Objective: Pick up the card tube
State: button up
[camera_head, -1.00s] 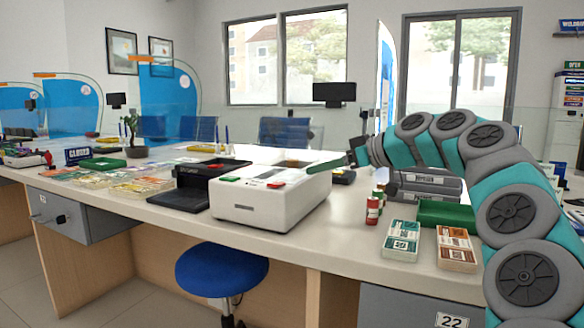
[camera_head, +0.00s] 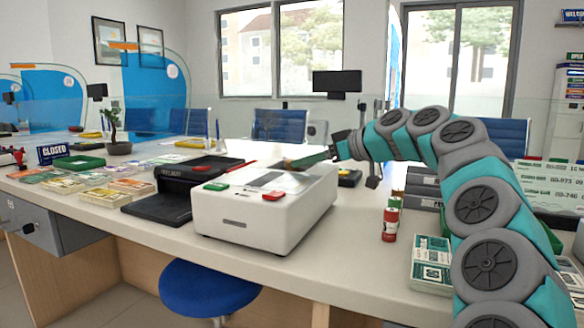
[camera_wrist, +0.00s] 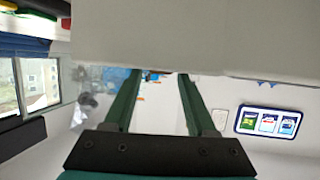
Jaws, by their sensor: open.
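Small upright cylinders, red and green with pale labels, stand on the counter right of the white machine in the head view. The nearest (camera_head: 390,224) is red; another, partly green, shows just behind it. I cannot tell for sure which one is the card tube. My gripper (camera_head: 300,162) is over the right part of the white machine's top, well left of the cylinders. In the wrist view its two green fingers (camera_wrist: 160,78) stand apart with nothing held between them. No cylinder shows in the wrist view.
The white machine (camera_head: 262,212) stands beside a black device (camera_head: 160,208). Banded note stacks (camera_head: 431,258) lie at the right, partly behind my arm. Grey boxes (camera_head: 423,182) stand behind the cylinders. A blue stool (camera_head: 208,288) is below the counter. Counter between machine and cylinders is clear.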

jog(key=x, duration=0.5)
jog(key=shift+s, duration=0.1)
jog(key=shift+c, duration=0.4)
grip_shut()
